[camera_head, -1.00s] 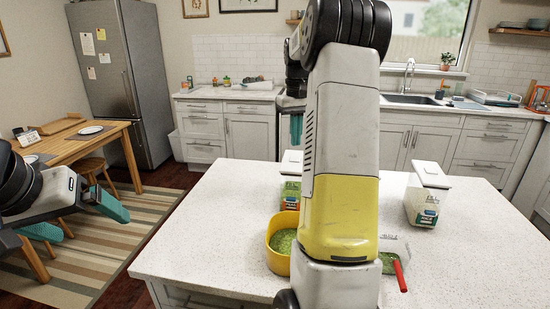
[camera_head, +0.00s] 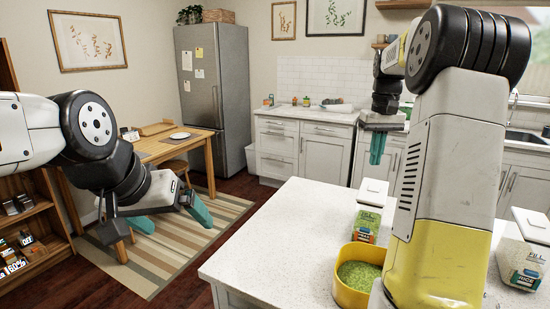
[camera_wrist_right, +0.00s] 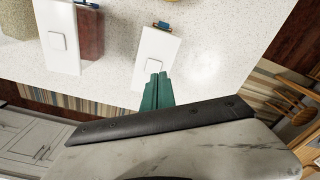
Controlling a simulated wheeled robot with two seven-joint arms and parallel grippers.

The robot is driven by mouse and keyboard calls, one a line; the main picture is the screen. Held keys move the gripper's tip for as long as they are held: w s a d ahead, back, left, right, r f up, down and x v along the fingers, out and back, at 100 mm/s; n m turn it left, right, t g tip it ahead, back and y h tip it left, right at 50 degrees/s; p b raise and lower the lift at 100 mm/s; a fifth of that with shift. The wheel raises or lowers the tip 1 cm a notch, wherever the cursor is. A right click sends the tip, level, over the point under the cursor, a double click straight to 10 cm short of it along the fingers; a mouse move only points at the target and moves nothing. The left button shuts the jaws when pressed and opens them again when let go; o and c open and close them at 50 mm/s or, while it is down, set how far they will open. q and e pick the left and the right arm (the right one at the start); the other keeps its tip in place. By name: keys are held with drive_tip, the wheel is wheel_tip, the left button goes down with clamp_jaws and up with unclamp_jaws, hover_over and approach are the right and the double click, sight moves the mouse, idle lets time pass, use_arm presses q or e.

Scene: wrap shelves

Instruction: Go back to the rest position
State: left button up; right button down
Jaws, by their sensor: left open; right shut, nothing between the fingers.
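My left gripper (camera_head: 170,215) is at the left of the head view, in the air over the striped rug side of the room. Its teal fingers are spread wide with nothing between them. My right arm crosses the right of the head view and hides part of the island.
A shelf (camera_head: 35,225) stands left; a wooden table (camera_head: 185,147) and a fridge (camera_head: 213,90) stand behind.

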drive_tip(key=s+a+r+t+y, duration=0.1)
drive_tip(key=s+a+r+t, duration=0.25)
drive_tip(key=s+a, duration=0.75)
drive_tip(key=s+a+f+t, duration=0.1)
drive_tip(key=s+a+f, duration=0.1)
drive_tip(key=s+a, duration=0.2)
drive_tip(key=s+a+f+t+y, duration=0.1)
drive_tip(key=s+a+f, duration=0.1)
drive_tip(key=s+a, duration=0.3)
drive_tip(key=s, duration=0.4)
drive_tip(key=shift+s+f+n, duration=0.35)
drive_tip(key=shift+f+n, duration=0.05)
